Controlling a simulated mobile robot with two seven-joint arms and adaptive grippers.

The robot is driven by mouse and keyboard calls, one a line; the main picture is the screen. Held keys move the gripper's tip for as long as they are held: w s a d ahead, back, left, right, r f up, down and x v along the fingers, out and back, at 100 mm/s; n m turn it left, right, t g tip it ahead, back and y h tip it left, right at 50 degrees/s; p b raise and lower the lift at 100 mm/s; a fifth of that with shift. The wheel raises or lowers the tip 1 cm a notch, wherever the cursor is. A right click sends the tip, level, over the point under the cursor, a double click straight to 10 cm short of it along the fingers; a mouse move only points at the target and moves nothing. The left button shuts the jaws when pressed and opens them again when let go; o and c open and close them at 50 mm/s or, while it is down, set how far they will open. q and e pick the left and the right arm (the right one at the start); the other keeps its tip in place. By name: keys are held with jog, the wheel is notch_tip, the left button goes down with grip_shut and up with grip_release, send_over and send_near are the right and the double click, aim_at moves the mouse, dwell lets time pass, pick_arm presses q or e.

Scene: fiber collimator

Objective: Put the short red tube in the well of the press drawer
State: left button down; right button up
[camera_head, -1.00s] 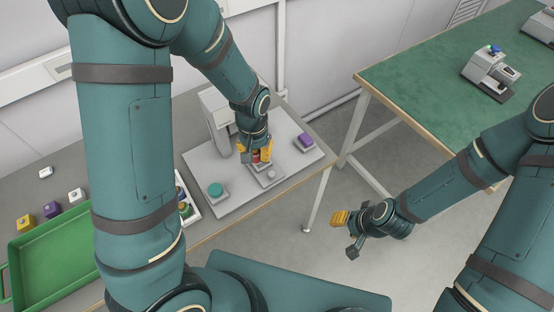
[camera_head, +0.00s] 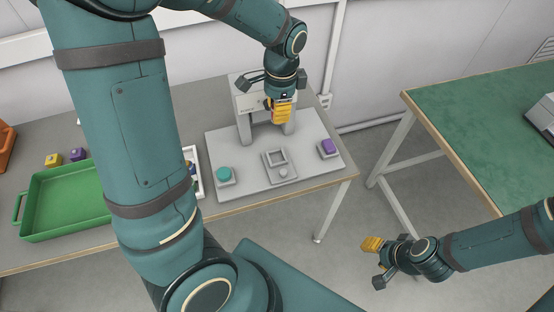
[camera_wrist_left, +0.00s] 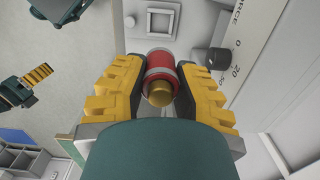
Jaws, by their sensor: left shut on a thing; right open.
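The short red tube (camera_wrist_left: 160,66), with a brass-coloured end facing the camera, is held between the yellow fingers of my left gripper (camera_head: 281,112). In the head view the fingers hide it. My left gripper is shut on it, raised in front of the press (camera_head: 247,101) and above the drawer. The press drawer (camera_head: 284,180) is out on the pale base, with an empty square well (camera_head: 277,157) and a small round knob; the well also shows in the left wrist view (camera_wrist_left: 187,23), apart from the tube. My right gripper (camera_head: 375,264) is open and empty over the floor.
A green tray (camera_head: 65,200) stands further left. A green-topped table (camera_head: 475,115) stands at right, across a gap.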

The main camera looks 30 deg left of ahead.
aim_at(276, 159)
pick_arm(q)
jog(key=shift+a+f, duration=0.15)
jog(key=shift+f, duration=0.2)
notch_tip(276, 159, down, 17)
jog(key=b, duration=0.4)
jog(key=shift+f+b, duration=0.1)
jog(key=shift+b, duration=0.2)
jog(key=c, duration=0.9)
grip_release()
jog(key=shift+o, duration=0.2)
jog(key=shift+r, duration=0.4)
notch_tip(276, 159, up, 11)
jog(key=p, duration=0.3)
jog(key=shift+w+d+r, duration=0.2)
jog(key=shift+w+d, duration=0.05)
jog(key=shift+d, duration=0.05)
